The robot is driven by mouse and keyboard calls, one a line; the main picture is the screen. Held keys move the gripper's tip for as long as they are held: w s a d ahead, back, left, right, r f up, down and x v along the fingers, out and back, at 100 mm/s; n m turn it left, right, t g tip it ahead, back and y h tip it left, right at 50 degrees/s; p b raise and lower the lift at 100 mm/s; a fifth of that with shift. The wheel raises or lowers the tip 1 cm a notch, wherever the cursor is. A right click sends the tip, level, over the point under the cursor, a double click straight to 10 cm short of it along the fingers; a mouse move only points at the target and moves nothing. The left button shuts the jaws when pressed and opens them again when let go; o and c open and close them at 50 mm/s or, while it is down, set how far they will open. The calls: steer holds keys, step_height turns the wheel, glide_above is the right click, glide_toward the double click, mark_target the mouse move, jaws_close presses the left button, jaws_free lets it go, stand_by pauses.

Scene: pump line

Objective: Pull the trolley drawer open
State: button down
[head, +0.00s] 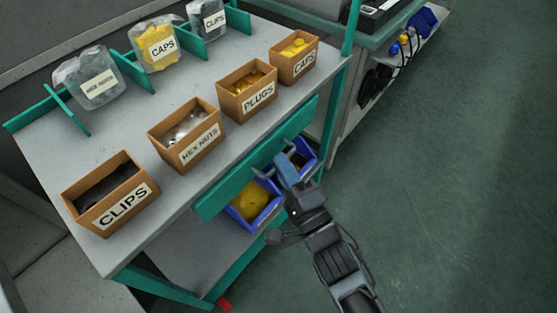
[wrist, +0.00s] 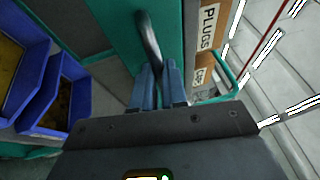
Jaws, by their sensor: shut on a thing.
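The trolley drawer has a long green front (head: 228,189) just under the front edge of the grey trolley top. It looks close to that edge, and I see no clear gap. Its bar handle (head: 262,174) sits at the middle of the front. In the wrist view the dark curved handle (wrist: 148,40) runs down between the blue-grey fingers of my gripper (wrist: 159,88). My gripper (head: 287,166) is shut on the handle in the head view. The inside of the drawer is hidden.
The trolley top (head: 142,140) carries open boxes, including clips (head: 112,194) and plugs (head: 247,90), with clear bins behind. Blue bins (head: 252,207) stand on the shelf below the drawer. A bench (head: 360,50) stands at the upper right. The green floor (head: 450,190) to the right is clear.

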steer(key=s+d+p, duration=0.5)
steer(key=s+d, duration=0.7)
steer(key=d, duration=0.3)
steer(key=shift+d, duration=0.25)
steer(key=c, duration=1.2)
jaws_free()
steer(key=shift+s, duration=0.1)
steer(key=v, duration=0.7)
steer(key=shift+s+d+f+b, duration=0.1)
steer(key=shift+s+d+b, duration=0.1)
steer(key=shift+s+b, duration=0.15)
